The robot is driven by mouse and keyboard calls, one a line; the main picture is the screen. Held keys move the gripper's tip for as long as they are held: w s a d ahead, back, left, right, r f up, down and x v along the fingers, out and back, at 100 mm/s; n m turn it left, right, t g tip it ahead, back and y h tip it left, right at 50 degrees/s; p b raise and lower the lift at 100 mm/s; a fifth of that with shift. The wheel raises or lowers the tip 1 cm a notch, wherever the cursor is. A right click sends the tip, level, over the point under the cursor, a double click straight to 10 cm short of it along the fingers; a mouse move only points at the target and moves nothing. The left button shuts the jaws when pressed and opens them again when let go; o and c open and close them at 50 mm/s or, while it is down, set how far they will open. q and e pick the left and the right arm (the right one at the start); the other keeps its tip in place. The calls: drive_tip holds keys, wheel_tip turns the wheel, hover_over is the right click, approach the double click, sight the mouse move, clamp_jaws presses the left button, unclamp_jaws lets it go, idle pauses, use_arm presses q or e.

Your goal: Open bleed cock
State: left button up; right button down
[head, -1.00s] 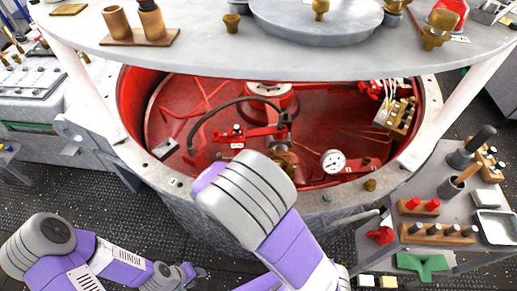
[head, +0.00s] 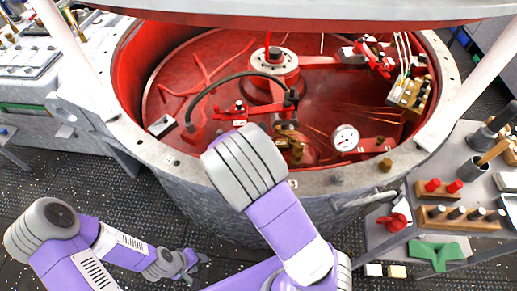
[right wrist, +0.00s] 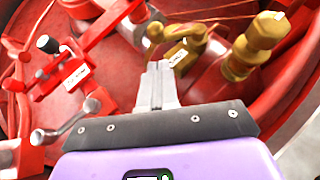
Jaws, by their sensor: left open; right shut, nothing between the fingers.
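A brass cock with a small white tag (right wrist: 182,52) sits on the red floor of the round tub, just beyond my right fingertips in the right wrist view. I cannot read its tag. Brass fittings (head: 297,150) also show in the head view, partly behind my right arm. My right gripper (right wrist: 157,72) is shut and empty, its tips close to the cock; I cannot tell whether they touch. It is hidden behind my arm in the head view. My left gripper (head: 192,261) is open and empty, low over the deck outside the tub.
A taller brass fitting (right wrist: 250,48) stands right of the cock. A red block with a black knob (right wrist: 48,44) and a grey ball-ended lever (right wrist: 68,121) lie left. A pressure gauge (head: 345,138), black hose (head: 215,84) and tub rim (head: 165,160) are near. A tool cart (head: 455,190) stands right.

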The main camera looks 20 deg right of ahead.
sight(276, 129)
drive_tip(key=shift+w+d, duration=0.55)
drive_tip(key=shift+d, duration=0.3)
drive_tip(key=shift+w+d, duration=0.55)
drive_tip(key=shift+d, duration=0.25)
drive_tip(key=shift+w+d+r+m+g+p, duration=0.15)
drive_tip(key=shift+w+d+m+g+p, duration=0.25)
drive_tip(key=shift+p, duration=0.3)
drive_tip(key=shift+w+d, duration=0.15)
drive_tip(key=shift+w, duration=0.05)
drive_tip(key=shift+w+f, duration=0.15)
drive_tip(key=shift+f, duration=0.1)
